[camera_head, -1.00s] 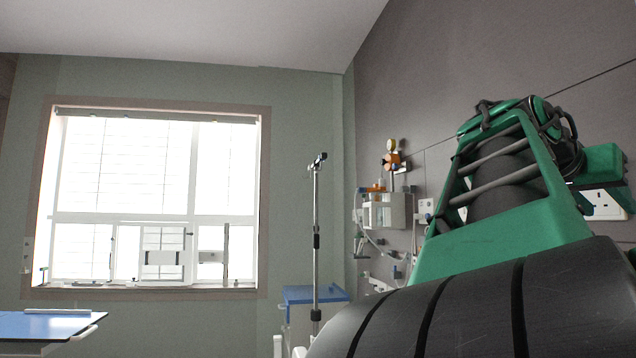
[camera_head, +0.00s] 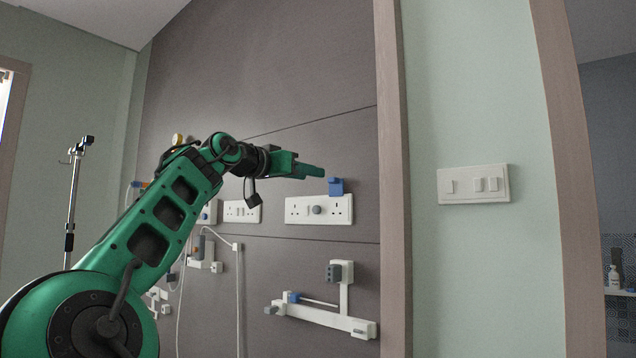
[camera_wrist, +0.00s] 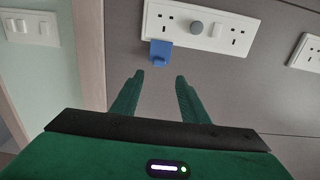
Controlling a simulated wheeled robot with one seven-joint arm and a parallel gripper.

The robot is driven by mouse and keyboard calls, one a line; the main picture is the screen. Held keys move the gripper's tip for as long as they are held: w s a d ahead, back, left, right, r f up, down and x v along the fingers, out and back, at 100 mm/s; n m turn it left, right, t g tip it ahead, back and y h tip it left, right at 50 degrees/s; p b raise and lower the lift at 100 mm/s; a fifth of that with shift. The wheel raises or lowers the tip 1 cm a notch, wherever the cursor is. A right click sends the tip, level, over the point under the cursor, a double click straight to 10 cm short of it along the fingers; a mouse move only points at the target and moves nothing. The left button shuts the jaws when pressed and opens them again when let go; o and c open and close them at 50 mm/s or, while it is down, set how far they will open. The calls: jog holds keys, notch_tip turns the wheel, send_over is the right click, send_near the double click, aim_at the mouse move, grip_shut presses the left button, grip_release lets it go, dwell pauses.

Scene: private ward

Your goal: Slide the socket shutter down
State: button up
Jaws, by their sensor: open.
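The blue socket shutter (camera_head: 336,187) sits at the top edge of a white double wall socket (camera_head: 300,209), above its right outlet, whose holes show below it. In the wrist view, which is upside down, the shutter (camera_wrist: 160,52) hangs at the lower left of the socket plate (camera_wrist: 221,31). My gripper (camera_head: 312,171) is level with or slightly above the shutter, left of it in the head view. In the wrist view the two green fingers (camera_wrist: 160,76) are spread and empty, with the shutter just beyond and between their tips. No contact is visible.
A second socket plate (camera_head: 242,212) is left of the first. A white bracket rail (camera_head: 322,317) with a grey fitting is below, and a white cable (camera_head: 238,290) hangs nearby. A wood post (camera_head: 393,180) and switch plate (camera_head: 473,184) are to the right. The wall above is bare.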

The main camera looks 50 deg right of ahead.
aim_at(330, 178)
jog(key=d, duration=0.8)
jog(key=shift+w+d, duration=0.3)
jog(key=shift+d, duration=0.05)
jog(key=shift+a, duration=0.1)
grip_shut()
